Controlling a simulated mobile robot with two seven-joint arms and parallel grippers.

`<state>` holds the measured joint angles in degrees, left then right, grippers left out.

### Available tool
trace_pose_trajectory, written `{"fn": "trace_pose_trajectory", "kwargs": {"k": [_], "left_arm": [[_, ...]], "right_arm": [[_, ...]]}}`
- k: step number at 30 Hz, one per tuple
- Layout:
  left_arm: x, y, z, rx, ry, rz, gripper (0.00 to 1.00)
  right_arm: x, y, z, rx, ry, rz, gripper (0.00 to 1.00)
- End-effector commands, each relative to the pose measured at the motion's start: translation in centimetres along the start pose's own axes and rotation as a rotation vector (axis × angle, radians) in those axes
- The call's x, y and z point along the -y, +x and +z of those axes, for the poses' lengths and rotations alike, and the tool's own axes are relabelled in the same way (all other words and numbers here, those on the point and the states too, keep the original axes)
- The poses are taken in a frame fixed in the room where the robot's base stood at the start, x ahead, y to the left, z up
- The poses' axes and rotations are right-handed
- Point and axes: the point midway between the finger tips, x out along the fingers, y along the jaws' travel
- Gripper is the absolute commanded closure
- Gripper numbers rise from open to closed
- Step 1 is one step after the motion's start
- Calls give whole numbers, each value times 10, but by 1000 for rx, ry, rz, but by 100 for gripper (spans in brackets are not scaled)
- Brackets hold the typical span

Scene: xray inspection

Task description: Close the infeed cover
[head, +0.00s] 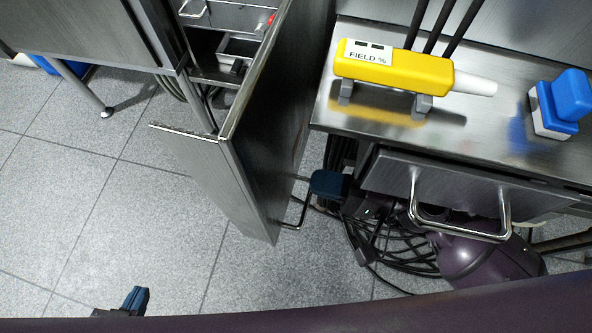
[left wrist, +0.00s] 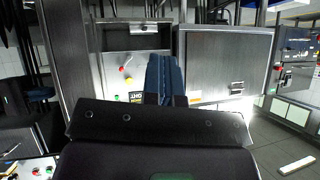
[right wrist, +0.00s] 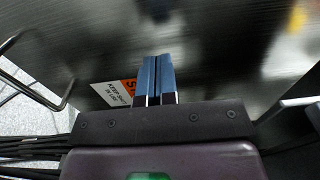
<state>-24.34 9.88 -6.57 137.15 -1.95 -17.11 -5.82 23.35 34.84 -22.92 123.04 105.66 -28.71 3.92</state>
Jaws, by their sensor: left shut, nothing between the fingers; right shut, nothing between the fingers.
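A large flat steel panel (head: 262,130), which I take to be the infeed cover, stands swung open beside the bench in the head view. A bar handle (head: 299,211) is on its right face. My right gripper (head: 328,184) is shut and empty beside that face, close to the handle. In the right wrist view a steel surface (right wrist: 210,45) with an orange and white label (right wrist: 115,93) fills the space before the shut fingers (right wrist: 157,78). I cannot tell whether they touch it. My left gripper (head: 132,300) is shut and empty over the floor at the lower left.
A steel bench (head: 480,125) at right holds a yellow field meter (head: 390,68) and a blue-and-white object (head: 562,103). A drawer handle (head: 460,232) juts out below. Black cables (head: 395,262) lie beneath. The tiled floor (head: 90,220) left of the panel is clear.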

Motion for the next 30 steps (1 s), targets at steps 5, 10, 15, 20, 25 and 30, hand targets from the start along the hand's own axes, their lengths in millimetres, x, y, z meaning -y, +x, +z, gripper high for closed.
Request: {"fn": "trace_pose_trajectory", "kwargs": {"k": [5, 10, 15, 20, 25, 30], "left_arm": [[0, -1, -3, 10, 6, 1, 100], [0, -1, -3, 18, 10, 1, 100], [0, -1, -1, 31, 13, 4, 100], [-1, -1, -1, 31, 15, 5, 100], [0, -1, -2, 28, 16, 6, 100], [1, -2, -6, 20, 15, 3, 100]], "right_arm": [[2, 28, -1, 2, -5, -2, 100], [2, 43, -1, 0, -2, -1, 100], [0, 47, 0, 0, -1, 0, 100], [0, 48, 0, -1, 0, 0, 100], [0, 48, 0, -2, 0, 0, 100], [2, 54, -1, -21, -2, 0, 100]]}}
